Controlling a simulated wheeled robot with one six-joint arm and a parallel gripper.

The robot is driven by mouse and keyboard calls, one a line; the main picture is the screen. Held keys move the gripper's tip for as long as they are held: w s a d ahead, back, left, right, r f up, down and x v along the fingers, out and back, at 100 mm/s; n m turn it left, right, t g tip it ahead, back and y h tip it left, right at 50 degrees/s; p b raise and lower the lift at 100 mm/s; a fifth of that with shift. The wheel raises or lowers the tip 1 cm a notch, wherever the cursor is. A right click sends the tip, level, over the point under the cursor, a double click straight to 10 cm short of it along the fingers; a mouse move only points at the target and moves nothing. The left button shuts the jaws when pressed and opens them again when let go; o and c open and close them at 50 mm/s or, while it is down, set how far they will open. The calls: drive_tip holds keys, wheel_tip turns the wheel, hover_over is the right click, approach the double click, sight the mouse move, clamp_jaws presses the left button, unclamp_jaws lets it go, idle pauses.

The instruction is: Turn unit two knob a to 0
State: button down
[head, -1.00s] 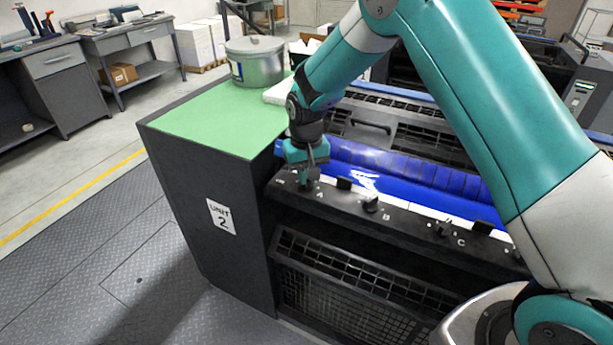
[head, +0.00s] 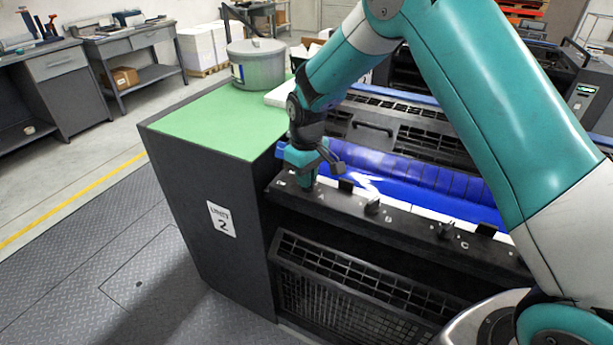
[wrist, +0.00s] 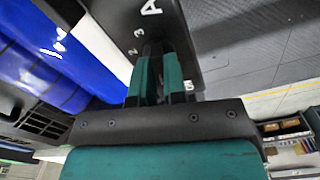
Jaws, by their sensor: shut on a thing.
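Unit 2 (head: 205,215) is the dark cabinet with a green top and a "UNIT 2" label. Its dark control ledge (head: 410,225) carries knobs along the front of the blue roller. My gripper (head: 306,183) points down at the left end of this ledge, at knob A. In the wrist view my gripper (wrist: 160,78) has its teal fingers close together, shut on the dark knob A (wrist: 152,48). The white letter A and the numerals 3 and 2 show beside it. The fingers hide most of the knob, so its pointer cannot be read. Knob B (head: 372,206) stands to the right.
Knob C (head: 445,230) is farther right on the ledge. The blue roller (head: 400,172) lies right behind the knobs. A grey metal tin (head: 258,66) stands at the back of the green top. The floor to the left is open.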

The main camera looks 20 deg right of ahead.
idle(0.3)
drive_tip(key=c, duration=1.2)
unclamp_jaws()
wheel_tip(320, 180, up, 18)
drive_tip(key=b, duration=0.3)
drive_tip(key=shift+f, duration=0.25)
